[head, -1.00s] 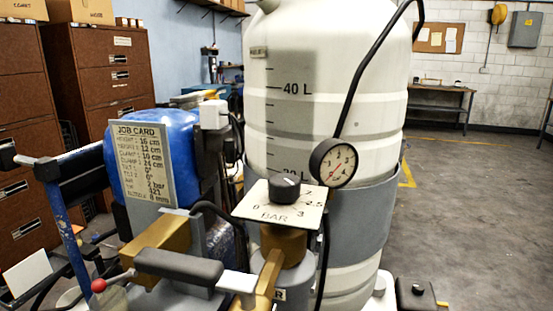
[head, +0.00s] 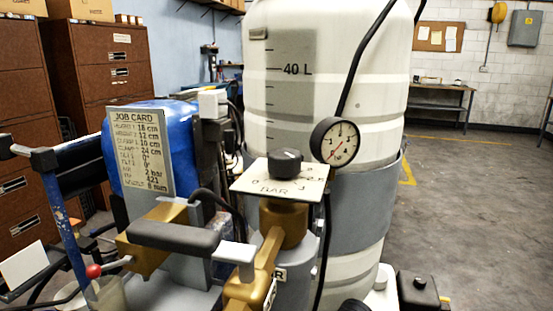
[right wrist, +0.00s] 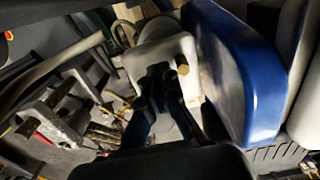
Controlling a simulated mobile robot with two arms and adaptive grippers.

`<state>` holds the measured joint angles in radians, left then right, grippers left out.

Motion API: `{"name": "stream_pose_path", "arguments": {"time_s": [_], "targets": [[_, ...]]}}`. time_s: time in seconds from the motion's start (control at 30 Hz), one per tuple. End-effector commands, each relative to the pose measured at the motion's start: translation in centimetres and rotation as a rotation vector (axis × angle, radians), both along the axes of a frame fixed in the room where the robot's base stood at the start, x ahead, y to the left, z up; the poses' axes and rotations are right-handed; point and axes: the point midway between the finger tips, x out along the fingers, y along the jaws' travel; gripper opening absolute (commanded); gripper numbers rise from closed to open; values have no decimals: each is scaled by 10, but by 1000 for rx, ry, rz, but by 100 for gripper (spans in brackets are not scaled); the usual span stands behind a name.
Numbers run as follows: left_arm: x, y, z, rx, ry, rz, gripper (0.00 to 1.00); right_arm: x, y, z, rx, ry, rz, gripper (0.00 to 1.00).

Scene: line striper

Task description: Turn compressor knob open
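A black round knob (head: 285,162) sits on a white dial plate (head: 280,181) marked BAR, on a brass-coloured regulator body (head: 284,223). The blue compressor tank (head: 155,145) stands to its left, behind the job card (head: 141,150), which lists 2 bar. A round gauge (head: 335,142) is to the knob's right. My right gripper (right wrist: 159,80) shows in the right wrist view with its fingertips close together, seemingly empty. It is in front of a white block (right wrist: 160,55) with a small brass piece, beside a blue rounded surface (right wrist: 235,70). My left gripper is not in view.
A large white tank (head: 325,80) stands behind the knob. A grey handle (head: 174,236) and a red-tipped lever (head: 94,271) are in front at left. Black hoses hang near the gauge. Brown cabinets (head: 103,75) stand at back left. Floor at right is clear.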

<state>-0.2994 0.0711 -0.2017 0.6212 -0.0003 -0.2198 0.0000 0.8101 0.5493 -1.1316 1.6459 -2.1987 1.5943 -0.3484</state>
Motion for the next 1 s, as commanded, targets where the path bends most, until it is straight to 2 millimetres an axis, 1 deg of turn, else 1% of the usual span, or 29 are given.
{"name": "stream_pose_path", "arguments": {"time_s": [0.03,0.57,0.87,1.0], "targets": [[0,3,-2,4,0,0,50,1,-4,-2,-10,2,-4,0],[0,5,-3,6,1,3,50,1,-7,-2,-13,5,-4,0],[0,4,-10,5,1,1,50,6,0,-3,-11,4,-4,0],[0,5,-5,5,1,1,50,7,1,4,-9,2,-3,0]]}}
